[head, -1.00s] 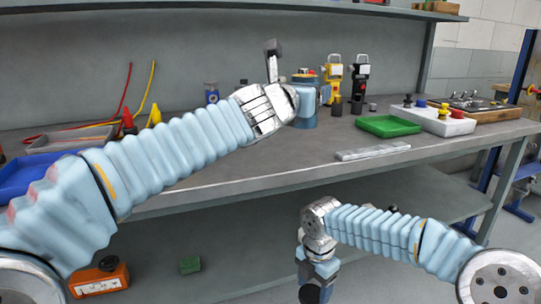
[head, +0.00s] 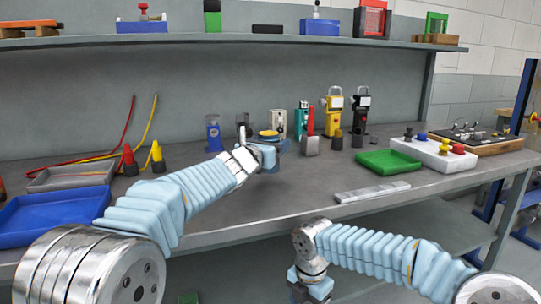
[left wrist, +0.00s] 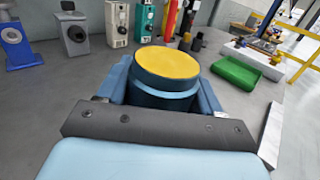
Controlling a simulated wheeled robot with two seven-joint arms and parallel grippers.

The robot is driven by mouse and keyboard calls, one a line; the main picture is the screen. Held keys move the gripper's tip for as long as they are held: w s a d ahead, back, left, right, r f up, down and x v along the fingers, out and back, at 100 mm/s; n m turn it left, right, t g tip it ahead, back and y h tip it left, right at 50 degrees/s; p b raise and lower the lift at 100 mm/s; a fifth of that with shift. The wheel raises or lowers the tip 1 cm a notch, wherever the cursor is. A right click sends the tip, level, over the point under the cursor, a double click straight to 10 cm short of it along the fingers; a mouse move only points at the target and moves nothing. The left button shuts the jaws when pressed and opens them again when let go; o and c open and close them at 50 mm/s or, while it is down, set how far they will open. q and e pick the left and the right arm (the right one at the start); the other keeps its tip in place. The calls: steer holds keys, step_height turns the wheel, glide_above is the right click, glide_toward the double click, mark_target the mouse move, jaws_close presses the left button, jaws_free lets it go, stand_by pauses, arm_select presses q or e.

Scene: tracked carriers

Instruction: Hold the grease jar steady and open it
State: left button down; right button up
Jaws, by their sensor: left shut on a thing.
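The grease jar (head: 270,136) is a round dark-blue jar with a yellow-orange disc on top. It stands upright over the bench, and the disc covers its top in the left wrist view (left wrist: 166,64). My left gripper (head: 268,155) is shut around the jar's sides, with one blue finger on each side. The palm hides the jar's lower part, so I cannot tell whether its base touches the bench. My right gripper (head: 312,288) hangs low in front of the bench, far from the jar. Its fingertips are cut off by the picture's lower edge.
Behind the jar stand a grey tester (head: 279,121), a teal tester (head: 301,120) and a yellow tester (head: 333,108). A green tray (head: 388,162) and a flat metal bar (head: 372,191) lie to the right. A blue tray (head: 50,217) lies left. Bare bench shows between.

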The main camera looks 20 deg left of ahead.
arm_select(q)
steer(key=shift+w+a+f, duration=0.1)
steer(key=shift+w+f, duration=0.1)
steer(key=shift+f, duration=0.8)
steer(key=shift+w+a+f, duration=0.1)
steer(key=shift+w+f, duration=0.05)
steer(key=shift+f, duration=0.8)
steer(key=shift+f, duration=0.15)
steer(key=shift+c, duration=0.8)
jaws_free()
